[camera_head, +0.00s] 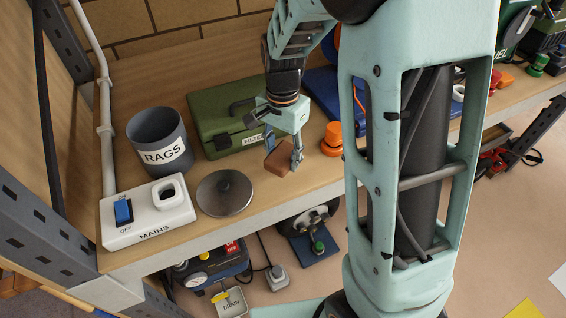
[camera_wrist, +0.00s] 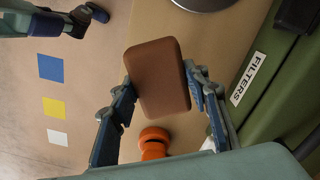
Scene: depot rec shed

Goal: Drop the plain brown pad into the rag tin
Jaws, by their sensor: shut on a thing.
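The plain brown pad (camera_head: 279,160) is a small block with rounded edges. My gripper (camera_head: 287,155) is shut on it and holds it over the bench near the front edge, in front of the green filters box. In the wrist view the pad (camera_wrist: 158,78) sits between the two fingers (camera_wrist: 160,95), tilted a little. The rag tin (camera_head: 160,143) is a dark grey open cylinder with a white RAGS label. It stands upright on the bench to the left of my gripper. The inside of the tin is mostly hidden. The tin is not in the wrist view.
A round grey metal lid (camera_head: 225,193) lies on the bench between pad and tin. A white MAINS switch box (camera_head: 148,212) stands in front of the tin. The green FILTERS box (camera_head: 232,115) is behind the pad. An orange knobbed object (camera_head: 332,138) stands to the right.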

